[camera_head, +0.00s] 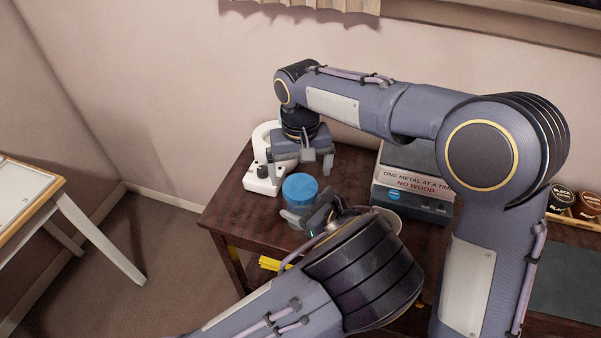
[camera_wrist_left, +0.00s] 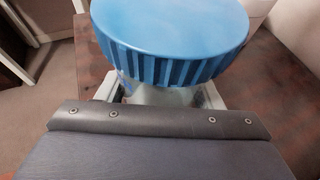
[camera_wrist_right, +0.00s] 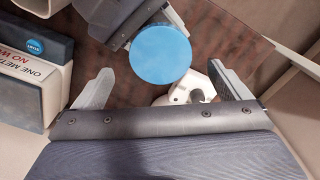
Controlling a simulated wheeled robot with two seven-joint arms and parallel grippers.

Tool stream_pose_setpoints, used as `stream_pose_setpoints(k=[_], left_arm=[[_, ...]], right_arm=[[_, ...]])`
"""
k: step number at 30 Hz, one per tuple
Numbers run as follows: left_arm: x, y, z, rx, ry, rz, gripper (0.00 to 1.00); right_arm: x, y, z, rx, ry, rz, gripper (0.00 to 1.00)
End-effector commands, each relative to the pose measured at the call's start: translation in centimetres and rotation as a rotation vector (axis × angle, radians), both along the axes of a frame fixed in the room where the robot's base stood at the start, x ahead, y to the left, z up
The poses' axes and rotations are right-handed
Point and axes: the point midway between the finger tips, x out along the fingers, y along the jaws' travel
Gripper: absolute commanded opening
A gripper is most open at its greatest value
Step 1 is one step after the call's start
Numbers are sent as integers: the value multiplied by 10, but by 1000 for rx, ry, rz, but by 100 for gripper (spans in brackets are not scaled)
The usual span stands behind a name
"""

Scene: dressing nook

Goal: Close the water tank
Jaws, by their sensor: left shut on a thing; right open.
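The water tank (camera_head: 297,214) is a pale, see-through container with a round blue lid (camera_head: 300,187) on top, standing near the left end of the dark wooden table. In the left wrist view the ridged blue lid (camera_wrist_left: 170,40) sits over the tank body (camera_wrist_left: 160,95); I cannot tell whether it is fully seated. My left gripper (camera_head: 309,215) is shut on the tank below the lid. My right gripper (camera_head: 302,163) is open and empty, pointing down above and behind the tank. In the right wrist view the lid (camera_wrist_right: 160,53) shows beyond and between its fingers.
A white appliance (camera_head: 263,180) stands just behind and left of the tank. A grey box with a lettered sign (camera_head: 411,185) and a pale round dish (camera_head: 392,221) are to the right. Jars (camera_head: 562,198) sit far right. The table's left edge is close.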

Motion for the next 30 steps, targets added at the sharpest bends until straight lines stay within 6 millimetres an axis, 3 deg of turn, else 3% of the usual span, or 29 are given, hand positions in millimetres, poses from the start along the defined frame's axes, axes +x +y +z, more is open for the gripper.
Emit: stream_pose_setpoints(k=[11, 21, 30], left_arm=[[0, 0, 0, 1, -1, 0, 0], [0, 0, 0, 1, -1, 0, 0], [0, 0, 0, 1, -1, 0, 0]], right_arm=[[0, 0, 4, -1, 0, 48, 94], [0, 1, 30, 0, -1, 524, 94], [0, 1, 36, 1, -1, 643, 94]])
